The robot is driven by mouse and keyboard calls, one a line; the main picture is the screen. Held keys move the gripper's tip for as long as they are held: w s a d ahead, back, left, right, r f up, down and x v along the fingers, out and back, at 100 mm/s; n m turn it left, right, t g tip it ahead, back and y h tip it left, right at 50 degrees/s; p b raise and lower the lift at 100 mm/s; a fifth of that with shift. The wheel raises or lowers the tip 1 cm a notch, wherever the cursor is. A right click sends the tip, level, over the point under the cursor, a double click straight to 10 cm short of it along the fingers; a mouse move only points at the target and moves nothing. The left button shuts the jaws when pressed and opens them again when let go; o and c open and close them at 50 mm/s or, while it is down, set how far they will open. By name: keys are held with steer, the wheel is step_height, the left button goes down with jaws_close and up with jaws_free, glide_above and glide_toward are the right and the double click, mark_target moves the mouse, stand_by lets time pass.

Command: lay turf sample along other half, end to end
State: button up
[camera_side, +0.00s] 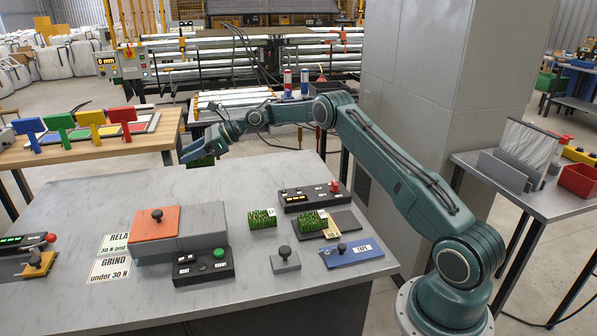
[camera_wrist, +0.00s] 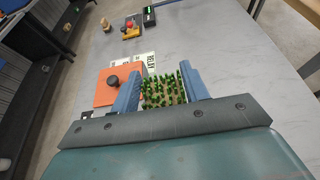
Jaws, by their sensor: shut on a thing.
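My gripper (camera_side: 207,153) is at the far left of the grey table, above its surface. Its blue fingers are shut on a green turf sample (camera_side: 201,162); in the wrist view the turf (camera_wrist: 163,92) sits between them, grass side showing. A second turf sample (camera_side: 312,221) lies at the left of a dark plate (camera_side: 346,222), with a wooden-coloured piece (camera_side: 331,231) beside it. A third turf sample (camera_side: 262,218) stands on the bare table to the left of that plate. My gripper is well away from both.
A grey block with an orange lid (camera_side: 155,224) stands mid-table, beside printed labels (camera_side: 110,269). A black button box (camera_side: 203,267), a control box (camera_side: 312,196), a grey knobbed block (camera_side: 285,259) and a blue knobbed plate (camera_side: 352,252) surround the plate. The table's back left is clear.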

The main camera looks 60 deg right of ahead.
step_height(320, 180, down, 12)
steer(key=shift+f, duration=0.2)
steer(key=shift+f, duration=0.1)
steer(key=shift+f, duration=2.05)
steer(key=shift+f, duration=0.15)
steer(key=o, duration=1)
steer(key=shift+o, duration=0.2)
steer(key=shift+r, duration=0.2)
steer(key=v, duration=1.2)
steer(key=shift+f, duration=0.15)
